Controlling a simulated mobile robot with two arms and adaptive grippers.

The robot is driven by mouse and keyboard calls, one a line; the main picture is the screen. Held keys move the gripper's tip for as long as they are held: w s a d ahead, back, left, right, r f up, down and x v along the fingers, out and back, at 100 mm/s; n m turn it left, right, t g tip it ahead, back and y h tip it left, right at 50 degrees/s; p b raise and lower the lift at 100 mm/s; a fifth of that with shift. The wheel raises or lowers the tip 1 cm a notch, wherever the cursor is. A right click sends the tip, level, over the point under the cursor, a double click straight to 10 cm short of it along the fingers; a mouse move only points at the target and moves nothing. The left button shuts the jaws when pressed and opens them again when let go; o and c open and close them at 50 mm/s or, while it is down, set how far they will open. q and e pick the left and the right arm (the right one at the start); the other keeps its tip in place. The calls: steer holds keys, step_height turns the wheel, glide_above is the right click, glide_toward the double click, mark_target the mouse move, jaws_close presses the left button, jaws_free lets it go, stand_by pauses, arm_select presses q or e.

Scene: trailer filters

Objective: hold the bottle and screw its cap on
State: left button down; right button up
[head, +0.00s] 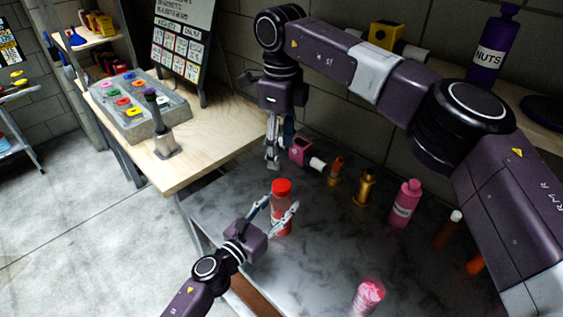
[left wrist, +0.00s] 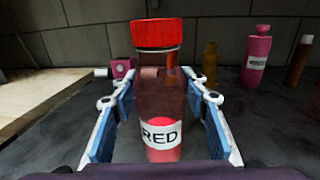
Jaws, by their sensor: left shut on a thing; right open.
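A clear bottle (head: 281,214) with a white "RED" label and red contents stands upright on the dark counter. A red cap (head: 281,186) sits on its top; I cannot tell if it is tight. In the left wrist view the bottle (left wrist: 160,101) stands between the fingers, with the red cap (left wrist: 157,34) above them. My left gripper (head: 272,212) is shut on the bottle's body from the front; its fingers also show in the left wrist view (left wrist: 160,118). My right gripper (head: 272,153) is open and empty, pointing down above and behind the cap, apart from it.
A small pink block-shaped device (head: 301,152) stands behind the bottle. A pink bottle (head: 404,204), an amber bottle (head: 366,188) and other bottles stand to the right. A pink-and-white jar (head: 368,294) is at the front. A wooden table (head: 205,160) with a grey tray (head: 128,128) is left.

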steer(key=shift+r, duration=0.45)
arm_select(q)
steer(key=c, duration=1)
jaws_free()
steer(key=shift+c, duration=0.2)
steer(key=v, duration=1.2)
arm_select(e)
steer(key=shift+f, duration=0.1)
